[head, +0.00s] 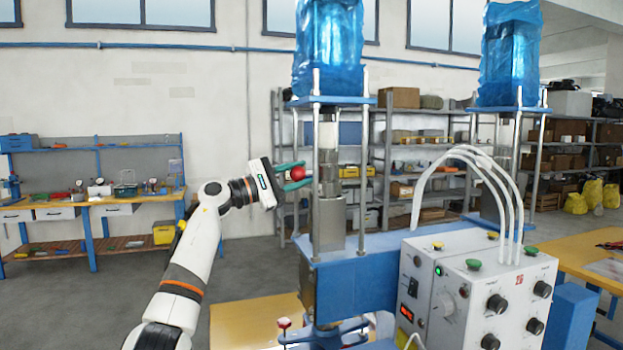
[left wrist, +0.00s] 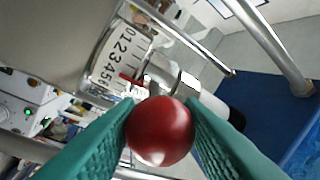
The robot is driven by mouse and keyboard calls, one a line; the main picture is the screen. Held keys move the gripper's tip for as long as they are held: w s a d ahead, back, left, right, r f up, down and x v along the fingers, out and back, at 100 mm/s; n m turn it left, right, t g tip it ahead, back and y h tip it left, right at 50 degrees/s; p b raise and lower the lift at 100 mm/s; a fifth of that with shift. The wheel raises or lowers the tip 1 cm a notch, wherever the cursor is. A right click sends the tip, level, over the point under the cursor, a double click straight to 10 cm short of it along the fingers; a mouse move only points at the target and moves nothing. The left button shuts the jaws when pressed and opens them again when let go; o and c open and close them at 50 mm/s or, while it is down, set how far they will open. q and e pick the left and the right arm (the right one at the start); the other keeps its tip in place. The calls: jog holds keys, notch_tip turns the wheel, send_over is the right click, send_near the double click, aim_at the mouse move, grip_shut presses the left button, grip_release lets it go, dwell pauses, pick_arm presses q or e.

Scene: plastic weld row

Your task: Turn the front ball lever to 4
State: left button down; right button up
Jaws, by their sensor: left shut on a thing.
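The front ball lever ends in a red ball (head: 297,173) beside the front press column. My left gripper (head: 292,176) comes in from the left with its green fingers shut on this ball. In the left wrist view the ball (left wrist: 160,131) sits between the two green fingers, with a metal hub behind it. A white scale (left wrist: 116,58) with numbers from 0 to 6 curves behind the hub. A red pointer (left wrist: 131,80) lies near the 4 and 5 marks; its exact reading is unclear. My right gripper is not in view.
A control box (head: 480,295) with knobs and buttons stands at the right front. White hoses (head: 470,165) arch above it. A second press with a blue-wrapped top (head: 509,55) stands behind right. Vertical rods flank the front column. Open floor lies to the left.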

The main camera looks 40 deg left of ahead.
pick_arm(q)
jog(key=c, duration=1.3)
grip_release()
jog(key=shift+a+f, duration=0.1)
jog(key=shift+s+a+f, duration=0.15)
jog(key=shift+s, duration=0.1)
jog(key=b+v, duration=0.6)
jog(key=v, duration=0.5)
jog(key=shift+s, duration=0.2)
